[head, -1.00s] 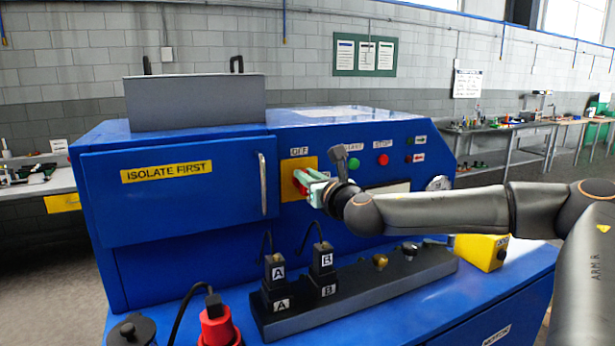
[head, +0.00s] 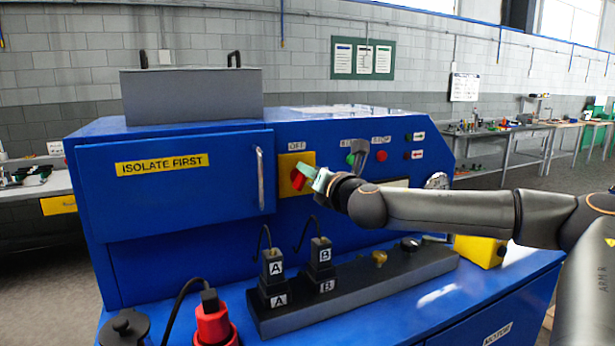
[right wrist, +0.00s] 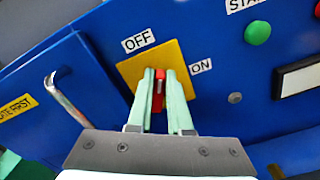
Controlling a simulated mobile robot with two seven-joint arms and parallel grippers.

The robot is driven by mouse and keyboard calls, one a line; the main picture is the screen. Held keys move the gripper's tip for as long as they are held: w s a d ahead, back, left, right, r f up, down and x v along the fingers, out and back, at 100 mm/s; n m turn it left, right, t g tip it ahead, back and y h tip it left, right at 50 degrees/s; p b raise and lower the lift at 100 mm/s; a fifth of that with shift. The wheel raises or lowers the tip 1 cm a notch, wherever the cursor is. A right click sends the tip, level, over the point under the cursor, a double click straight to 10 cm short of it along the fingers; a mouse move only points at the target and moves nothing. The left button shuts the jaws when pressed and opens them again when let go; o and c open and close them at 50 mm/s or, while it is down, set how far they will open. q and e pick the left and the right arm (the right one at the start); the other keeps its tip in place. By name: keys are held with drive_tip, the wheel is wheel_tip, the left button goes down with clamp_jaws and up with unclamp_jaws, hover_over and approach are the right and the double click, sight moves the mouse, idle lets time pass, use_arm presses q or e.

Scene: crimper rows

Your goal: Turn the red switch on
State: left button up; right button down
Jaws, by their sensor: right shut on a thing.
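The red switch (head: 298,180) sits on a yellow plate (head: 286,165) on the front of the blue machine, under an OFF label (head: 301,146). My right gripper (head: 306,176) reaches it from the right, its pale green fingers shut on the switch handle. In the right wrist view the red switch (right wrist: 159,92) shows between the two fingers (right wrist: 160,74), which hide its sides. Its upper end points between the OFF label (right wrist: 139,41) and the ON label (right wrist: 201,67). My left gripper is not in view.
Green (right wrist: 258,33) and red (head: 381,156) buttons lie right of the plate. A door with a metal handle (head: 260,180) is on the left. Below stand a dark block (head: 370,284) with plugs A and B, a red plug (head: 213,324) and a yellow box (head: 472,248).

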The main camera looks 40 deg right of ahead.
drive_tip(key=m+b, duration=0.1)
drive_tip(key=m, duration=0.3)
drive_tip(key=f+m+b, duration=0.1)
drive_tip(key=m, duration=0.3)
drive_tip(key=d+f+m+b, duration=0.1)
drive_tip(key=m+b, duration=0.1)
drive_tip(key=m, duration=0.2)
drive_tip(key=shift+s, duration=0.2)
drive_tip(key=shift+m, duration=0.3)
drive_tip(key=c, duration=0.8)
unclamp_jaws()
drive_tip(key=shift+c, duration=0.2)
drive_tip(key=shift+s, duration=0.15)
